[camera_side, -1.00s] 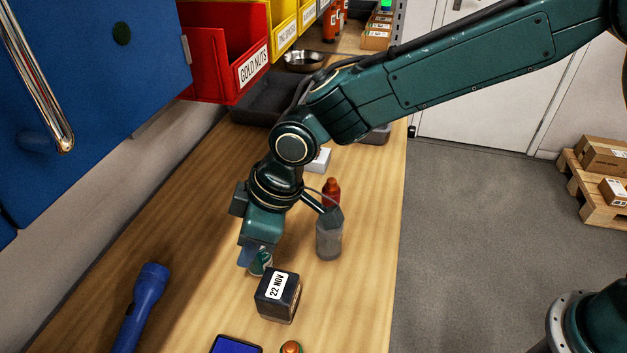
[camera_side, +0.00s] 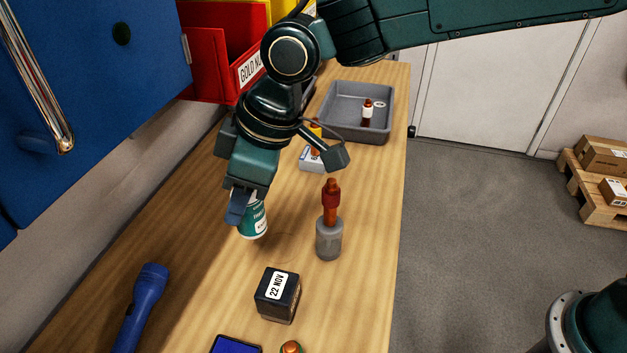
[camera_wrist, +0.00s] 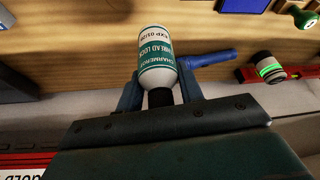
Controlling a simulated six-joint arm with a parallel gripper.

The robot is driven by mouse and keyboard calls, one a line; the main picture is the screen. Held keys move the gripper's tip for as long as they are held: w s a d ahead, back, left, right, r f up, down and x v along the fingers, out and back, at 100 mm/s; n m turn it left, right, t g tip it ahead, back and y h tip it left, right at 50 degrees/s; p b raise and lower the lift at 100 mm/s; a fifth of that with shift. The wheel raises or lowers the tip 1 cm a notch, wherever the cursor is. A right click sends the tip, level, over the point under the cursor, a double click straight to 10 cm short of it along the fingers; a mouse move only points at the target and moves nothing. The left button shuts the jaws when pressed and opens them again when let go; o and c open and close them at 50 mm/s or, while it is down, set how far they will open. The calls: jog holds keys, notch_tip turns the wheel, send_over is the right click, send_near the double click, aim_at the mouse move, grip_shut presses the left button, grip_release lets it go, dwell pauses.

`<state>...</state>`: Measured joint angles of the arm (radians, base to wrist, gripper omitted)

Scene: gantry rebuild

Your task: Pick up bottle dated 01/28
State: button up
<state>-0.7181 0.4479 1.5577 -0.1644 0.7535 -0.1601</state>
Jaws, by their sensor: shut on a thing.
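The bottle (camera_side: 253,220) is white and green with a printed label. My gripper (camera_side: 240,207) is shut around it and holds it above the wooden bench in the side view. In the wrist view the bottle (camera_wrist: 157,70) sits between both fingers of my gripper (camera_wrist: 160,88). Its label reads "Thread Lock" and an "EXP 01/2…" date whose last digit is hard to read. My gripper hides the bottle's upper part in the side view.
A grey cylinder (camera_side: 328,240) with a red-brown piece in it stands right of the bottle. A black "22 NOV" box (camera_side: 277,296) and blue flashlight (camera_side: 140,308) lie nearer. A grey bin (camera_side: 345,125) with a small bottle (camera_side: 367,109) and a small white box (camera_side: 311,161) are behind.

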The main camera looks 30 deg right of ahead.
notch_tip(320, 180, up, 10)
jog(key=shift+r, duration=0.2)
dwell(0.7)
